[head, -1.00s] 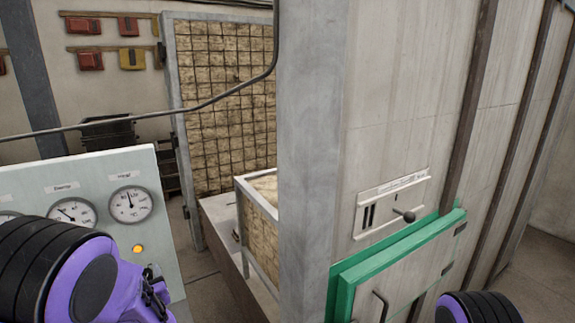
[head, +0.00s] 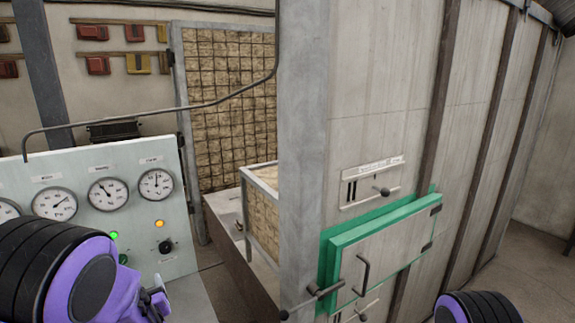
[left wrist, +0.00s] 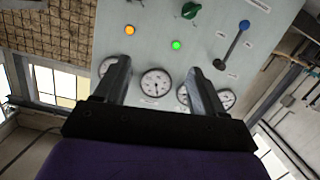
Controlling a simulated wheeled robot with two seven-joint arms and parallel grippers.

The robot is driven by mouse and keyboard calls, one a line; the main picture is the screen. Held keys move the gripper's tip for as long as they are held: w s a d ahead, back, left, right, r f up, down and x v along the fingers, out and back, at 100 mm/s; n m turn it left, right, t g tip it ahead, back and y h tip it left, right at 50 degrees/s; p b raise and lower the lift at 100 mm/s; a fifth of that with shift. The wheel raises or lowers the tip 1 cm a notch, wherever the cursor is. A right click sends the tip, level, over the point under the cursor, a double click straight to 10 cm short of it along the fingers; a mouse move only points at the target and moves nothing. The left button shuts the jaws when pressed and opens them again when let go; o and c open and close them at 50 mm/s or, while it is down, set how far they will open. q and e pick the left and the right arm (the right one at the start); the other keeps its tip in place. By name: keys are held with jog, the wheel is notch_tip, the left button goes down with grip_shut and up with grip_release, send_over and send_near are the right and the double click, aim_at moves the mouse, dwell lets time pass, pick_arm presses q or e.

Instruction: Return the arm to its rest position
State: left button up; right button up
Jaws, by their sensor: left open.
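My left arm (head: 85,275) comes in at the lower left of the head view, purple with black ribbed rings. In the left wrist view my left gripper (left wrist: 155,85) has its two dark fingers spread apart with nothing between them. Behind the fingers is the grey control panel (left wrist: 155,45), with gauges and lit orange and green lamps. My right arm (head: 478,308) shows only as a purple and black piece at the bottom right of the head view. Its gripper is out of view.
The control panel (head: 120,220) stands close behind my left arm. A furnace door with a green frame (head: 385,245) and handles is on the right wall. A grey post (head: 302,150) stands in the middle. A wire-mesh panel (head: 230,105) is at the back.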

pick_arm(q)
jog(key=s+d+f+m+g+h+b, duration=0.1)
jog(key=s+d+f+g+h+b, duration=0.15)
jog(key=s+f, duration=0.85)
jog(key=s+d+f+g+h+b, duration=0.1)
jog(key=s+f+g+h+b, duration=0.15)
jog(key=s+f, duration=0.85)
jog(key=s+d+f+g+b, duration=0.1)
jog(key=s+f+g+b, duration=0.3)
jog(key=s+f, duration=1)
jog(key=shift+s+d+f+g+b, duration=0.2)
jog(key=shift+d+f+g+b, duration=0.15)
jog(key=shift+f+g, duration=0.5)
pick_arm(e)
notch_tip(320, 180, down, 10)
jog(key=shift+w, duration=0.3)
